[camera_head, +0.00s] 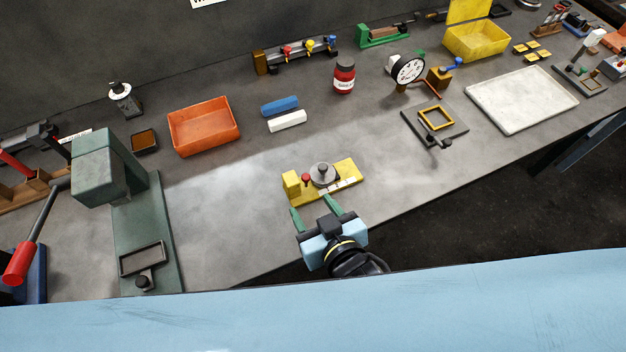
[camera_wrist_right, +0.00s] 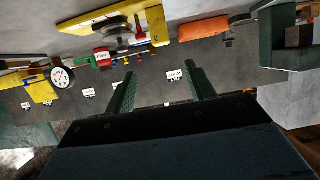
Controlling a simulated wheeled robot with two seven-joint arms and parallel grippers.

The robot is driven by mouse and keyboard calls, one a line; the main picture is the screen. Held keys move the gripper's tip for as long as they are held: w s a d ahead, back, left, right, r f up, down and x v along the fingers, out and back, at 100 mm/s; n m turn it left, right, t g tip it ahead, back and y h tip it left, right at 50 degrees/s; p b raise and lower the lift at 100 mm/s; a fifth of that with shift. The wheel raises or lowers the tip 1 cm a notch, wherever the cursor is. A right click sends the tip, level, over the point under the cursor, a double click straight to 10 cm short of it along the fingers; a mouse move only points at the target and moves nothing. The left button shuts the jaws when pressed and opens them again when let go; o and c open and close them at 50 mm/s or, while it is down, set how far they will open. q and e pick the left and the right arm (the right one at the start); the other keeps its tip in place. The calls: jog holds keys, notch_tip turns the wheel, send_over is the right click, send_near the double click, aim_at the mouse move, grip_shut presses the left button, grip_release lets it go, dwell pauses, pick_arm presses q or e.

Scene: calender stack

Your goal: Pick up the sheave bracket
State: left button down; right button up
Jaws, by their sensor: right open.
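A yellow bracket-like piece (camera_head: 346,184) with a round grey wheel (camera_head: 323,173), a small red knob and an upright yellow block at its left end lies on the bench near the front edge; it looks to be the sheave bracket. It also shows in the right wrist view (camera_wrist_right: 155,22), at the top. My right gripper (camera_head: 314,208) is open and empty, just on the near side of the bracket, its two green fingers pointing toward it. In the right wrist view nothing is between the fingers (camera_wrist_right: 159,75). My left gripper is not in view.
A green press (camera_head: 150,225) stands left on the bench, with a red-handled lever (camera_head: 20,262) beyond it. An orange tray (camera_head: 205,128), blue and white blocks (camera_head: 286,121), a red jar (camera_head: 344,77) and a dial gauge (camera_head: 408,69) stand farther back. Bench around the bracket is clear.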

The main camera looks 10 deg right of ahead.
send_near(289, 175)
jog(key=x, duration=0.4)
jog(key=shift+w+f, duration=0.2)
jog(key=shift+w, duration=0.1)
jog(key=x, duration=0.5)
jog(key=shift+f+b, duration=0.1)
jog(key=shift+b, duration=0.25)
grip_shut()
jog(key=shift+s, duration=0.1)
dwell(0.6)
